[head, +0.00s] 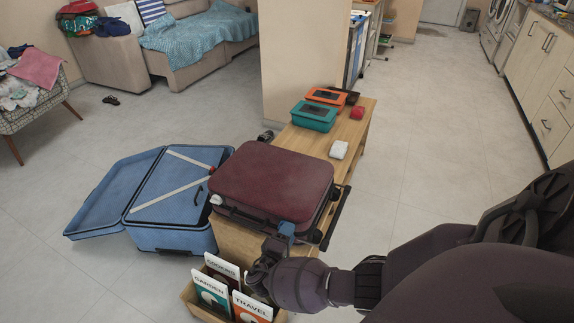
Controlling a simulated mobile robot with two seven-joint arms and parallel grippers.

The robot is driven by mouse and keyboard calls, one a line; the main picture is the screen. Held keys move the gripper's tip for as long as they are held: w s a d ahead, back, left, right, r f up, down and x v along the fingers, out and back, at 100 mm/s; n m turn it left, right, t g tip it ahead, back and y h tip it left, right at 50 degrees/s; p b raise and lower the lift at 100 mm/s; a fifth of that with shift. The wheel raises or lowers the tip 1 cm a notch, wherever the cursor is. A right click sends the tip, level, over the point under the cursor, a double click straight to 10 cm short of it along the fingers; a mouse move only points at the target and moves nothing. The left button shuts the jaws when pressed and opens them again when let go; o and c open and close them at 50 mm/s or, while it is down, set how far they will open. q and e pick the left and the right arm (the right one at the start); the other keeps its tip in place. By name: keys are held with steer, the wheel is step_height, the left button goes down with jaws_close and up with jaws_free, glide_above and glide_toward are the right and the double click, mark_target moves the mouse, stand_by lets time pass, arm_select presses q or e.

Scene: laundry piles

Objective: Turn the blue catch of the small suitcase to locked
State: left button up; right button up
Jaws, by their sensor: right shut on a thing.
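The small suitcase (272,178) is dark maroon and lies flat and closed on a wooden bench (345,152). Its blue catch (287,228) is on the front face near the right corner. A whitish catch (215,200) shows at the front left corner. My right gripper (284,238) comes in from the lower right and is shut on the blue catch. The fingers and wrist hide the lower part of the catch, and its exact angle is hard to tell. My left gripper is not in view.
An open blue suitcase (168,238) lies on the floor at left. A wooden box (205,305) of books stands below my right gripper. Teal (313,116) and orange (326,97) cases, a red item (357,113) and a white item (339,149) lie on the bench. Floor at right is clear.

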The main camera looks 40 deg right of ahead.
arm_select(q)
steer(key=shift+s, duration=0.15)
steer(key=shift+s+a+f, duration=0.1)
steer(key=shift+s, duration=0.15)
arm_select(e)
steer(key=o, duration=0.9)
steer(key=shift+a, duration=0.1)
arm_select(q)
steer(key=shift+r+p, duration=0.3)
steer(key=shift+p, duration=0.1)
arm_select(e)
steer(key=v, duration=1)
steer(key=shift+s+a, duration=0.15)
steer(key=shift+a, duration=0.2)
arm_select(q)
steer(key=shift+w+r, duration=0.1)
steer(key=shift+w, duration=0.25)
